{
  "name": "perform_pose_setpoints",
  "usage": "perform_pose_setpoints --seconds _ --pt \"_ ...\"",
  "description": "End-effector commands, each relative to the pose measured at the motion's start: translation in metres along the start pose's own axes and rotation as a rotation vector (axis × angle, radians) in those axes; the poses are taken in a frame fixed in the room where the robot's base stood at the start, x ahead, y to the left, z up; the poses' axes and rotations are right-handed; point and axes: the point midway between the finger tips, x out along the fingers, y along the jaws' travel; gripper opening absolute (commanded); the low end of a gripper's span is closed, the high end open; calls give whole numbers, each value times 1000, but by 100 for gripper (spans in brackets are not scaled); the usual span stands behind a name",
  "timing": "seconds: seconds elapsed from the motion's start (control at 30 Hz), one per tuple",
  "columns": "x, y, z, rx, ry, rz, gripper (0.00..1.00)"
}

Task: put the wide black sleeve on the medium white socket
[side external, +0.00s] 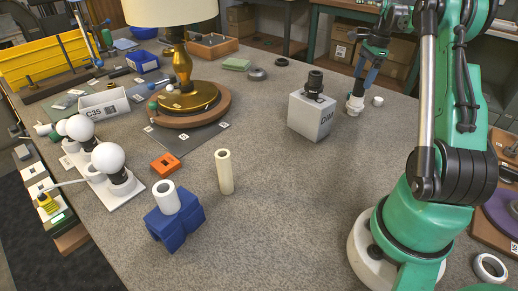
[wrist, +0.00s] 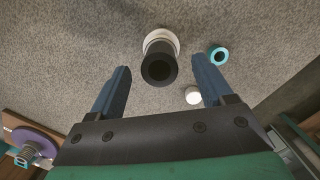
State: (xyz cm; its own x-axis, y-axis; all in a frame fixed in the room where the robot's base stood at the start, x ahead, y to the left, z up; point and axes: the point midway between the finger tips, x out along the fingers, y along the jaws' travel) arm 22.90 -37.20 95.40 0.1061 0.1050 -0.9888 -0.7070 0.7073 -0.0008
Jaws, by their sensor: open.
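The wide black sleeve (wrist: 158,70) stands upright on a round white piece, which looks like the medium white socket (wrist: 160,37). In the wrist view a white rim shows around the sleeve's lower end. In the side view the white piece (side external: 355,104) stands on the table at the back right, with the dark sleeve partly hidden by my fingers. My gripper (wrist: 163,68) is open, with one blue finger on each side of the sleeve and a gap on both sides. It also shows in the side view (side external: 366,80), pointing down at the sleeve.
A small white cylinder (side external: 377,101) and a teal ring (wrist: 218,56) lie close by. A grey DIM box (side external: 312,118) with a black fitting on top stands to the left. A cream tube (side external: 224,173) and a blue block (side external: 176,226) are nearer the front. The middle front table is clear.

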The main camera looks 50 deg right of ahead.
Motion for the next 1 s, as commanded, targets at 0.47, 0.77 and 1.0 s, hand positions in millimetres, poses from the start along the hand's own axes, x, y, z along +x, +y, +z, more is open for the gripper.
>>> perform_pose_setpoints --seconds 0.47,0.77,1.0 --pt "-89 0 -1 1 0 0 74" --pt "-107 0 3 -13 2 -2 74" --pt "-114 4 87 -409 56 -70 74"
